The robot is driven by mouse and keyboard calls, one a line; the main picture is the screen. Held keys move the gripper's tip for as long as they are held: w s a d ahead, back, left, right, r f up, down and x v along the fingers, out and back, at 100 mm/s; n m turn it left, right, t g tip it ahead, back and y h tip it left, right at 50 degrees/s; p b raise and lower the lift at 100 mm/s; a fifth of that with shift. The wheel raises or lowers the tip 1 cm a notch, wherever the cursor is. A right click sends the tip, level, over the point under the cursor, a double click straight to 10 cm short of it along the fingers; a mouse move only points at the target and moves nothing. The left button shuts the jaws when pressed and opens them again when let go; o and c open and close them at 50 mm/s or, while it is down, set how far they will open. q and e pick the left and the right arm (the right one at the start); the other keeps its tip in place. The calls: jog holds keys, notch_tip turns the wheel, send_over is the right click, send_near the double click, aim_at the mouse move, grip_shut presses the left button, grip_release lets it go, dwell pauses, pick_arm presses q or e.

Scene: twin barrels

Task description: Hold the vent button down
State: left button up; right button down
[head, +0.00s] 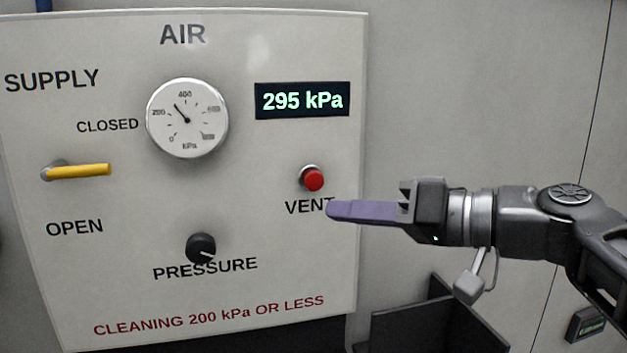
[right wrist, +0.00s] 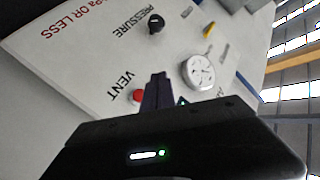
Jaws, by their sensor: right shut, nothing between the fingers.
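The red vent button (head: 313,180) is on the right side of the white AIR panel, above the VENT label. It also shows in the right wrist view (right wrist: 137,96), just left of my fingertips. My right gripper (head: 332,210) comes in from the right, shut and empty, with its purple fingers pointing left. In the head view its tip covers the end of the VENT label, below and right of the button. The gripper appears apart from the button. The display (head: 303,100) reads 295 kPa. My left gripper is not in view.
The panel (head: 260,220) carries a round gauge (head: 187,118), a yellow supply lever (head: 80,171) lying horizontal by CLOSED, and a black pressure knob (head: 201,248). A dark open bin (head: 440,325) stands below right.

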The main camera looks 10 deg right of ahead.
aim_at(313, 180)
jog(key=shift+w, duration=0.15)
jog(key=w+p, duration=0.3)
jog(key=w, duration=0.5)
jog(key=shift+w+a+p, duration=0.25)
jog(key=shift+w+p, duration=0.05)
dwell(1.2)
jog(key=shift+w, duration=0.1)
dwell(0.6)
jog(key=shift+w, duration=0.35)
